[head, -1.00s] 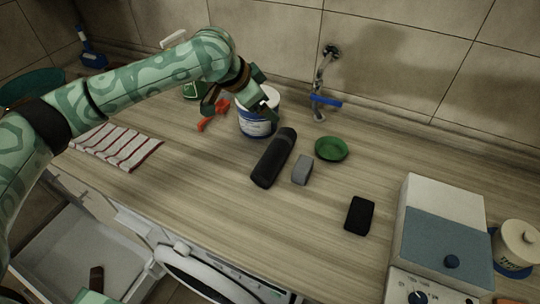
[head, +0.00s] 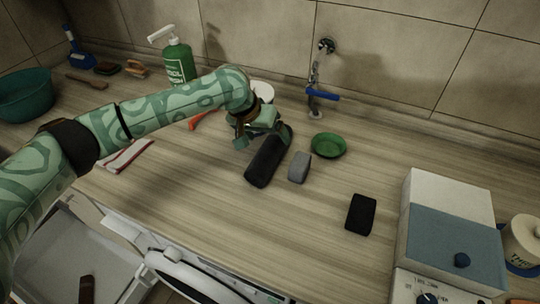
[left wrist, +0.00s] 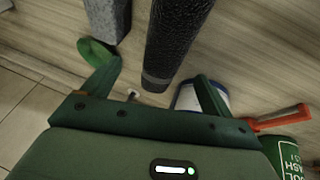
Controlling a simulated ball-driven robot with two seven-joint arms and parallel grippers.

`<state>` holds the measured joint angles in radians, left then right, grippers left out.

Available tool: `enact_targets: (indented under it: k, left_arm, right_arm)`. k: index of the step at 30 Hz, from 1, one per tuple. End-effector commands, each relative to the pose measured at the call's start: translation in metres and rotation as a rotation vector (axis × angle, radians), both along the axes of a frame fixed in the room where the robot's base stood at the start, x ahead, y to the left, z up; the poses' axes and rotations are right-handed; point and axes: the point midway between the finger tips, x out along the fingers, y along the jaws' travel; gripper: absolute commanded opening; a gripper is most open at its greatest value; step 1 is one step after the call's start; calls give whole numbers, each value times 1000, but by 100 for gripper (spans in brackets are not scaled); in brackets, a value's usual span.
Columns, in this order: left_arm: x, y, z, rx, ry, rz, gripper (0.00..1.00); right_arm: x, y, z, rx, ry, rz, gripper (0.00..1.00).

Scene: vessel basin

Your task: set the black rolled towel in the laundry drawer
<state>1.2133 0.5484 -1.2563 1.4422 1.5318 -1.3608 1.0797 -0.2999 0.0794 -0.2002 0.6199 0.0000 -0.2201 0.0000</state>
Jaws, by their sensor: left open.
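The black rolled towel (head: 265,163) lies on the wooden counter in the head view, its far end partly hidden by my left gripper (head: 262,136). The left gripper is open and just above the towel's far end. In the left wrist view the towel (left wrist: 176,40) extends from the top edge toward the gap between the spread fingers of the left gripper (left wrist: 158,88); nothing is clamped. An open drawer (head: 100,245) below the counter at lower left holds a dark brown object; I take it as the laundry drawer. My right gripper is out of view.
A grey block (head: 299,167), a green dish (head: 328,145) and a black block (head: 361,214) lie right of the towel. A white tub (head: 264,90), a green soap bottle (head: 178,66) and the tap (head: 315,85) stand behind. The front counter middle is clear.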

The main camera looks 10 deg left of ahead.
Motion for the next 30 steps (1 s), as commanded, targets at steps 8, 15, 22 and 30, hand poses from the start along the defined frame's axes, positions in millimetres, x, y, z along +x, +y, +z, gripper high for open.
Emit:
enact_targets:
  k: [8,15,22,30]
  left_arm:
    - [14,-5,-41,2,2,-1,86]
    - [19,-9,-49,1,-2,-1,86]
    - [19,-9,-48,1,-3,-1,58]
    - [19,-9,-48,1,-2,-1,31]
  right_arm:
    - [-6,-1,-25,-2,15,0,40]
    - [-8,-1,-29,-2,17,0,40]
    - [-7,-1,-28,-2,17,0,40]
    - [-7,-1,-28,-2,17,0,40]
